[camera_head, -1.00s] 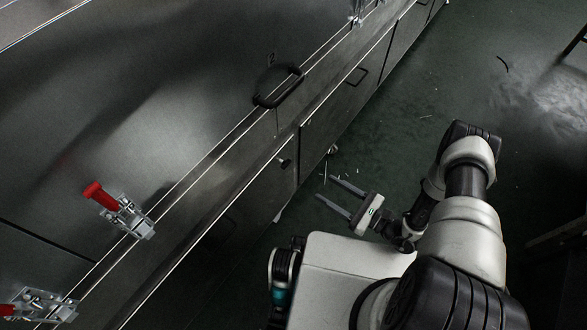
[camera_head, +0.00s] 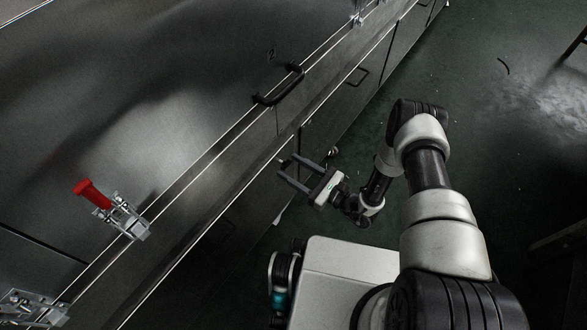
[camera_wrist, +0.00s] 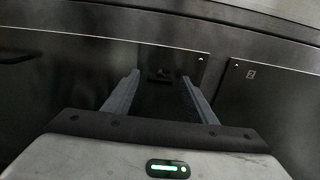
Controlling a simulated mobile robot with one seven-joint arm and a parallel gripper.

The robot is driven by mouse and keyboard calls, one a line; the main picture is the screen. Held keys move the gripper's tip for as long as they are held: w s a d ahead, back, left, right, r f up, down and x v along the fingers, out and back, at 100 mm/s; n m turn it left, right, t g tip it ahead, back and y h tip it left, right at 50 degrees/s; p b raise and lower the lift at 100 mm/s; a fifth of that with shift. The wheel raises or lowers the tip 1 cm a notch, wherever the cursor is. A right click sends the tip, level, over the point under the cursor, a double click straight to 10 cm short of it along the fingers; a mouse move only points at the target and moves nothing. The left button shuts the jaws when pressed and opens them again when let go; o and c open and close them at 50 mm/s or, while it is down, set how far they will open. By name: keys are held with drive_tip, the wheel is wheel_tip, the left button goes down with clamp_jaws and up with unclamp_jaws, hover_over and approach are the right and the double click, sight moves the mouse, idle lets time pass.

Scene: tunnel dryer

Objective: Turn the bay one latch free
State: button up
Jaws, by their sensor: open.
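In the head view my gripper (camera_head: 281,170) is open and empty, with its two grey fingers pointing left at the lower front panels of the dryer. In the wrist view my gripper (camera_wrist: 160,75) shows its two fingers apart. A small dark fitting (camera_wrist: 163,74) on the panel face appears between and beyond the fingertips. It looks like a latch or knob, but I cannot tell its turn position or whether it is the bay one latch. The fingers look apart from it, though the gap is unclear. The fingers cover part of the panels in the head view.
A red-handled toggle clamp (camera_head: 123,220) and another clamp (camera_head: 32,308) sit along the dryer's upper edge at left. A black handle (camera_head: 279,88) sticks out above the lower panels. The green floor (camera_head: 470,100) is mostly clear.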

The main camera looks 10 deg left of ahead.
drive_tip(key=c, duration=1.1)
drive_tip(key=n, duration=0.4)
drive_tip(key=shift+d+n, duration=0.1)
drive_tip(key=shift+n, duration=0.2)
drive_tip(key=n+p, duration=0.1)
drive_tip(key=n, duration=0.3)
drive_tip(key=shift+n, duration=0.3)
drive_tip(key=n+p, duration=0.1)
drive_tip(key=n, duration=0.3)
drive_tip(key=shift+n, duration=0.3)
drive_tip(key=shift+n+p, duration=0.9)
drive_tip(key=shift+n, duration=1.1)
